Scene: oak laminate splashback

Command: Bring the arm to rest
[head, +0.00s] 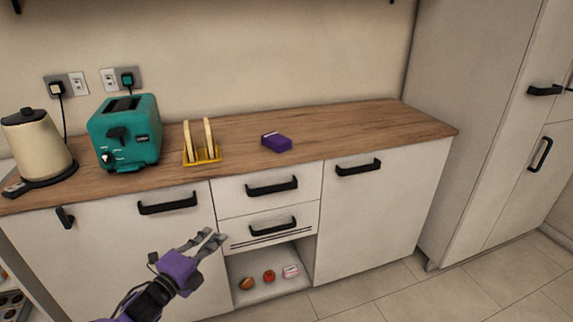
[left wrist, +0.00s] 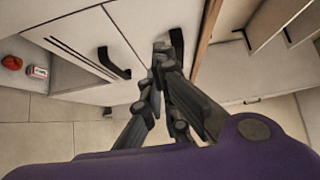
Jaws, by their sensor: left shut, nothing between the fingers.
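My left gripper (head: 212,239) comes in from the lower left in the head view, in front of the cabinet near the lower drawer. Its dark fingers point up and to the right, and nothing is between them. In the left wrist view the shut fingers (left wrist: 160,62) show in front of the cabinet fronts, with a black handle (left wrist: 176,47) close by in the picture. Whether the fingers touch the cabinet cannot be told. My right gripper is in neither view.
The counter (head: 345,128) holds a cream kettle (head: 38,146), a teal toaster (head: 126,133), a yellow toast rack (head: 203,158) and a purple box (head: 276,142). Black handles (head: 272,227) stick out from the drawers. An open cubby (head: 253,263) holds small items. Floor at right is clear.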

